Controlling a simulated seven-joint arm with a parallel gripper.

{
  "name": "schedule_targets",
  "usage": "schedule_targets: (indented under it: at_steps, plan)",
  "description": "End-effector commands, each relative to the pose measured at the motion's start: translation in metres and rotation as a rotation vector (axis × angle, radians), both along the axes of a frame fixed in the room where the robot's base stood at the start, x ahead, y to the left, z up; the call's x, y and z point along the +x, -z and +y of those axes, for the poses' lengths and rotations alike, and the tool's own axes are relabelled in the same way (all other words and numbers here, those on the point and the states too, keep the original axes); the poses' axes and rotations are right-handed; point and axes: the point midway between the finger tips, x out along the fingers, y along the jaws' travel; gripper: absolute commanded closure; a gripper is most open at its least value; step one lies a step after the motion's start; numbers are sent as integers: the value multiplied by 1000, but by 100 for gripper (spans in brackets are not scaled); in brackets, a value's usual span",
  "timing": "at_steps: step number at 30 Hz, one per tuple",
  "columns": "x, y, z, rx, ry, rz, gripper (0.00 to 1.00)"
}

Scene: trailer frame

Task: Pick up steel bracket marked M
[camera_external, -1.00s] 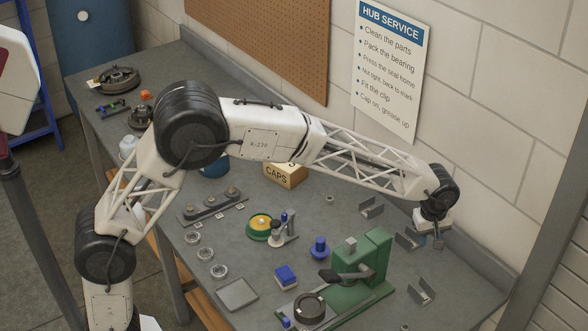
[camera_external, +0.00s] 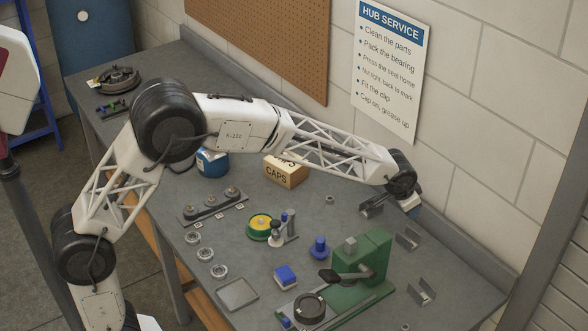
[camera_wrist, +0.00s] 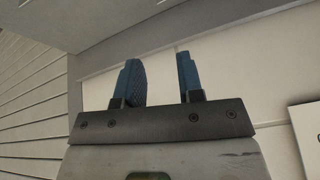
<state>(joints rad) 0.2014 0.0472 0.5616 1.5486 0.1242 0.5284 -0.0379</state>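Several small grey steel brackets lie at the right of the bench in the external view: one at the back (camera_external: 371,209), one in the middle (camera_external: 408,240), one at the front (camera_external: 421,292). No letter is legible on any of them, so I cannot tell which is marked M. My gripper (camera_external: 412,209) is above the bench near the wall, to the right of the back bracket, with a blue part showing. In the wrist view its two blue fingers (camera_wrist: 158,62) stand apart with nothing between them. No bracket shows in that view.
A green press (camera_external: 364,262) stands left of the brackets. Blue pieces (camera_external: 319,247), a CAPS box (camera_external: 285,172) and a tray (camera_external: 237,293) are further left. The wall (camera_external: 475,190) rises close behind my gripper. The wrist view shows mostly wall (camera_wrist: 240,70).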

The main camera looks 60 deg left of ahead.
Motion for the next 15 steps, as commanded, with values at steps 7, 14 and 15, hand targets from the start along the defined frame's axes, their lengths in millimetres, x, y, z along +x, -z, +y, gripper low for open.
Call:
schedule_targets:
  at_steps: [7, 14, 15]
  plan:
    - [6, -1, 32, 167, 294, -99, 65]
    - [10, -1, 60, 349, 558, -183, 65]
    - [10, -1, 64, 382, 604, -195, 65]
